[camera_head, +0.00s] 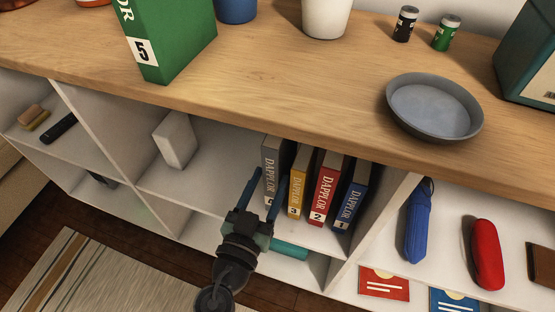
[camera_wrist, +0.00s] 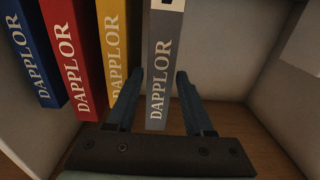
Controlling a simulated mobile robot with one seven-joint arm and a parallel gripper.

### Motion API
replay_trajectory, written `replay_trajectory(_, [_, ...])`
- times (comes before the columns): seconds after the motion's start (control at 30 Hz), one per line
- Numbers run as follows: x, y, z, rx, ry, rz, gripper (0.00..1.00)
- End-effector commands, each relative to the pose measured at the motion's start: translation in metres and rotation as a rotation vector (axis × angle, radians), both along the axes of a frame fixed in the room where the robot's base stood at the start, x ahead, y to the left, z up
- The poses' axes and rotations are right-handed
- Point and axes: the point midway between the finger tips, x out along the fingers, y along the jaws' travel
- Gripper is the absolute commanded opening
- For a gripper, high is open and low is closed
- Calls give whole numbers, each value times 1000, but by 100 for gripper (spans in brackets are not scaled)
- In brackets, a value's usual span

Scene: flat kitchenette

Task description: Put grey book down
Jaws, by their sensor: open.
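The grey book (camera_head: 272,160) stands upright on the shelf at the left end of a row of books. Its spine reads DAPPLOR, and it also shows in the wrist view (camera_wrist: 163,65). My gripper (camera_head: 270,176) is open, with one finger on each side of the grey book's spine. In the wrist view my gripper (camera_wrist: 160,78) shows some gap beside the spine. The left finger there is in front of the yellow book (camera_wrist: 117,55). I cannot tell whether either finger touches a book.
The red book (camera_head: 325,188) and blue book (camera_head: 350,197) stand right of the yellow one, against the divider (camera_head: 375,228). A white block (camera_head: 175,139) stands to the left, with bare shelf between. The wooden counter (camera_head: 300,92) overhangs the shelf and holds a green binder (camera_head: 172,40) and grey bowl (camera_head: 435,107).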

Motion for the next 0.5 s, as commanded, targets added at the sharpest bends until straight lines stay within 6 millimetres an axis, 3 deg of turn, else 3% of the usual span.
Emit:
replay_trajectory(0.2, [-31, 10, -1, 0, 1, 1, 52])
replay_trajectory(0.5, [-39, 13, 1, 1, -1, 0, 52])
